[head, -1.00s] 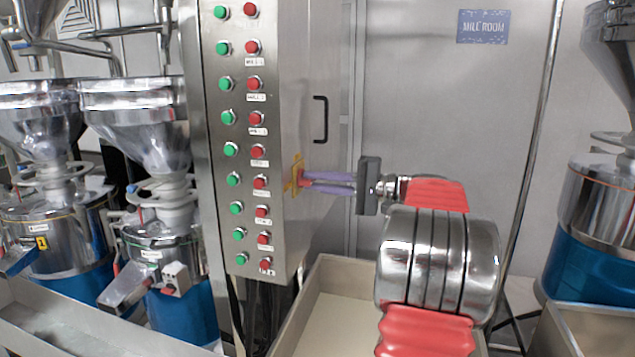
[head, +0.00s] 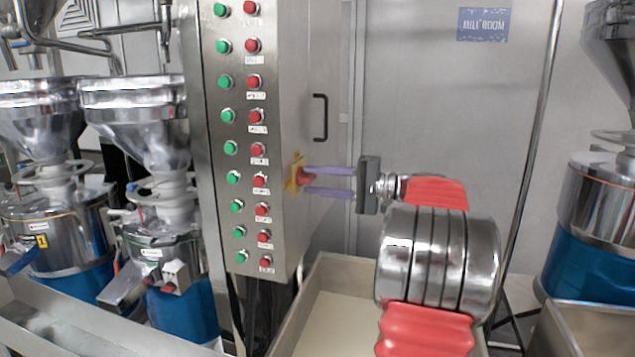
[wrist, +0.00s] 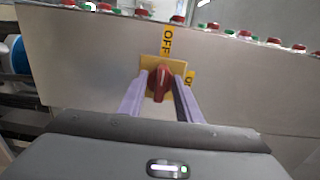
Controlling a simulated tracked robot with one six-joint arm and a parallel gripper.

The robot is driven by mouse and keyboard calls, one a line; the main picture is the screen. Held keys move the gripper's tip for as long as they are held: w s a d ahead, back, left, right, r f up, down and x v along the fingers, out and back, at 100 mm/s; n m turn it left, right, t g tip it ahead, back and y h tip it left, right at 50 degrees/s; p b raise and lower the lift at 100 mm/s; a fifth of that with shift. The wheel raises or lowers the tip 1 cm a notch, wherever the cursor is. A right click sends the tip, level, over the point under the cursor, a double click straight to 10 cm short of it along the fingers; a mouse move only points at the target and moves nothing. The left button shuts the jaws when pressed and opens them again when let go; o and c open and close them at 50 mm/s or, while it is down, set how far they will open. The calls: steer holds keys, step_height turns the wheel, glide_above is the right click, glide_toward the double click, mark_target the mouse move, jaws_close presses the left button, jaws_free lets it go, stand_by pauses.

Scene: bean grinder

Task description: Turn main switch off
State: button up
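The main switch is a red knob (wrist: 160,84) on a yellow plate (wrist: 149,69) on the side of the steel cabinet. The knob (head: 306,176) and its plate also show in the head view. In the wrist view the knob's long axis is nearly upright, its upper end towards the yellow OFF label (wrist: 167,40). A second yellow label (wrist: 189,77) at the right is partly hidden by a finger. My gripper (wrist: 160,88) has its purple fingers apart, one on each side of the knob. Gaps show between them and the knob, so it is not gripped. My gripper (head: 308,180) reaches the cabinet from the right.
The cabinet (head: 300,110) has columns of green and red buttons on its front and a black handle (head: 320,118) above the switch. A steel-walled bin (head: 325,278) stands below my arm. Mills with steel hoppers (head: 135,110) stand at the left, another at the right.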

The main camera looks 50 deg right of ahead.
steer(key=shift+s, duration=0.1)
steer(key=v, duration=1.3)
steer(key=shift+s+d, duration=0.25)
steer(key=shift+s, duration=0.1)
